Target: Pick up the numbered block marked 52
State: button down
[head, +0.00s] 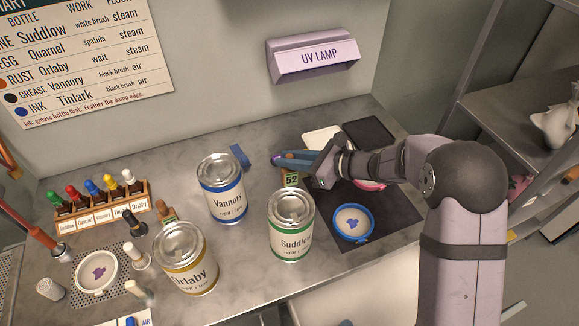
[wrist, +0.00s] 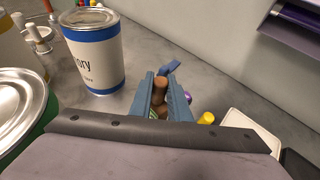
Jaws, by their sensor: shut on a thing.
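The numbered block marked 52 (head: 291,180) shows its dark label with pale digits in the head view, between the Vannory can (head: 221,190) and the Suddlow can (head: 291,225). My gripper (head: 297,160) reaches in from the right. In the wrist view its blue-grey jaws (wrist: 163,92) are shut on the block, whose brown rounded top (wrist: 159,88) shows between them. A bit of green shows lower between the jaws. The block's underside is hidden, so I cannot tell whether it touches the counter.
The Orlaby can (head: 187,262) stands front left. A blue piece (head: 240,156) lies behind the Vannory can. A blue-rimmed dish (head: 353,223) sits on a dark mat (head: 386,213). White (head: 322,138) and black (head: 368,133) pads lie behind my gripper. A UV lamp (head: 313,57) hangs on the wall.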

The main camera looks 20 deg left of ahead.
notch_tip(320, 180, up, 7)
jog(key=shift+f+b, duration=0.1)
jog(key=shift+b, duration=0.35)
jog(key=shift+w, duration=0.1)
